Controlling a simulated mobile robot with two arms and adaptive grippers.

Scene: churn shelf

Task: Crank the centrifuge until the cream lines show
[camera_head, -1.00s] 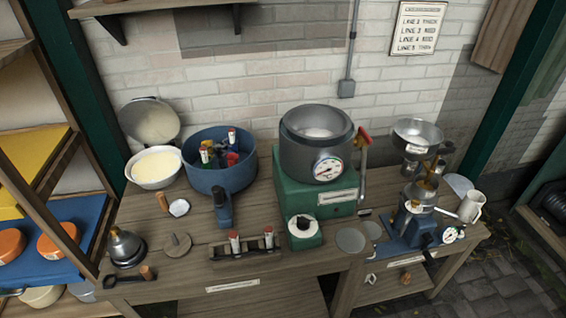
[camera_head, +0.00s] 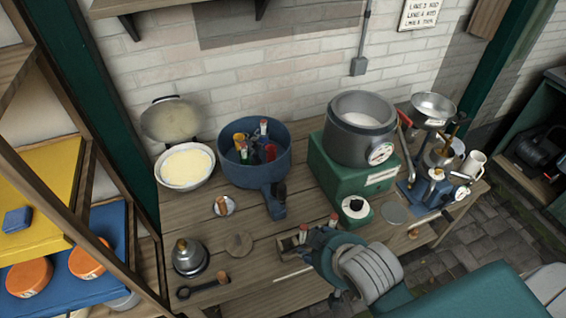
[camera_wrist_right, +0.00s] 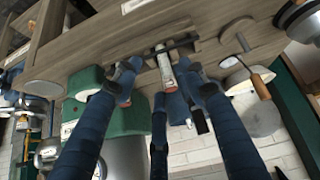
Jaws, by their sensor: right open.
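The blue round tub (camera_head: 235,172), which I take for the centrifuge, stands at the back of the bench. Tubes (camera_head: 263,127) and coloured holders show inside it. A blue housing (camera_head: 275,202) projects from its front; I see no clear crank on it. A wooden rack (camera_head: 285,246) holds tubes near the front edge. My right gripper (camera_head: 322,238) is over the rack, partly hiding it. In the right wrist view my right gripper (camera_wrist_right: 160,78) is open, its blue fingers spread on both sides of a tube (camera_wrist_right: 165,68). Contact cannot be told. My left gripper is not in view.
A green machine (camera_head: 335,165) with a grey bowl stands right of the tub. A cream bowl (camera_head: 187,166) is at the left. A loose crank-like tool (camera_head: 203,285) and a metal bell-shaped pot (camera_head: 190,258) lie front left. Shelves (camera_head: 100,200) stand close on the left.

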